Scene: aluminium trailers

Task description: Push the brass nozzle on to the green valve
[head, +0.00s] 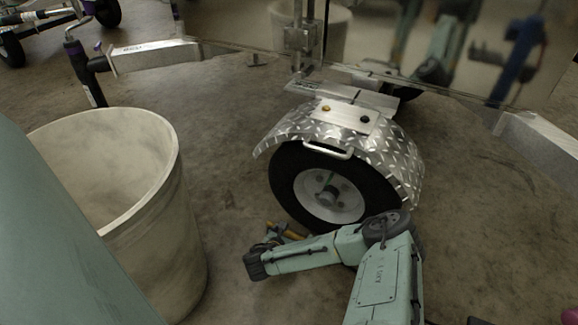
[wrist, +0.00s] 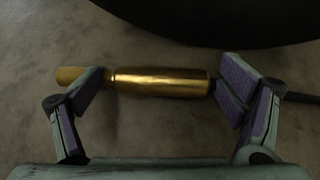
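The brass nozzle (wrist: 160,82) lies crosswise in the wrist view, with a narrower tip to the left and a dark hose at its right end. My gripper (wrist: 160,88) has its purple-padded fingers wide apart. The left finger covers part of the nozzle's neck and the right finger covers its right end; I cannot tell whether they touch it. In the head view my gripper (head: 262,255) is low by the wheel, with a yellow piece of the nozzle (head: 292,232) showing behind it. I cannot clearly make out the green valve; a small greenish part shows by the wheel hub.
The trailer wheel (head: 283,175) stands just beyond my gripper, under a diamond-plate fender (head: 300,122) with a handle. A large pale bin (head: 165,245) stands to the left. Bare concrete floor (head: 225,160) lies between bin and wheel. The tyre (wrist: 230,15) fills the wrist view's top.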

